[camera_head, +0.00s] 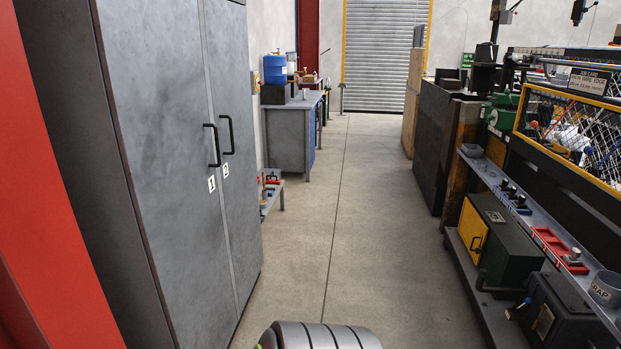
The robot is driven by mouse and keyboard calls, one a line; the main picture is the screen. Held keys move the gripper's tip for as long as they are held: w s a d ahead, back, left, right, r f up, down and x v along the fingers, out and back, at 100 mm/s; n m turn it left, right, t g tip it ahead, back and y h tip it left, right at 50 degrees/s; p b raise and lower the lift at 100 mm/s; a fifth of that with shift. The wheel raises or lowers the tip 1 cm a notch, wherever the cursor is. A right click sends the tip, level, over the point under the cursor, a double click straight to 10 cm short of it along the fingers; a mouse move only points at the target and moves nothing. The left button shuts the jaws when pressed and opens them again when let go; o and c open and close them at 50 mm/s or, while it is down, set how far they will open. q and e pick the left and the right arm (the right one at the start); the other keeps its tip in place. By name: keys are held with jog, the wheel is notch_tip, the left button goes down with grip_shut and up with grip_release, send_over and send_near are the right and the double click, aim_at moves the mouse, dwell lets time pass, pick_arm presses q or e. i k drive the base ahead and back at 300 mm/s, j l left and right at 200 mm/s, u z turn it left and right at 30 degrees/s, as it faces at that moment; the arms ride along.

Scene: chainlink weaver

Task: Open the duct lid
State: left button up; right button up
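I cannot pick out a thing that is clearly the duct lid. A dark green box (510,255) with a yellow door (471,231) and a small black handle stands on the low right shelf; its door looks shut. A black box (557,312) with a knobbed lever sits nearer on the same side, cut by the lower edge. A grey ribbed rounded thing (318,337) shows at the bottom centre; I cannot tell what it is. Neither of my grippers is in view.
A tall grey cabinet (165,130) with doors marked 1 and 2 stands shut at the left. A concrete aisle (370,230) runs clear to a roller shutter (384,60). A right-hand ledge holds a red tray (548,242) and a grey cup (605,288). A blue drum (275,68) stands on a workbench.

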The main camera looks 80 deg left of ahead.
aim_at(267, 172)
jog(key=u, duration=3.1)
jog(key=i+l+z, duration=0.25)
jog(key=i, duration=0.4)
jog(key=i+z, duration=0.25)
jog(key=i, duration=1.4)
jog(key=i+j, duration=0.1)
jog(key=i, duration=3.3)
jog(key=i+l+u, duration=0.1)
jog(key=i+u, duration=0.25)
jog(key=i, duration=0.2)
jog(key=i+l+u, duration=0.35)
jog(key=i, duration=0.2)
jog(key=i+l+u, duration=0.35)
jog(key=i, duration=0.15)
jog(key=i+l+u, duration=0.5)
jog(key=u, duration=0.2)
jog(key=i+l+u, duration=0.15)
jog(key=l+u, duration=0.2)
jog(key=i+l+u, duration=0.1)
jog(key=l+u, duration=0.25)
jog(key=l, duration=0.2)
jog(key=i+l+u, duration=0.1)
jog(key=l+u, duration=0.25)
jog(key=l, duration=0.1)
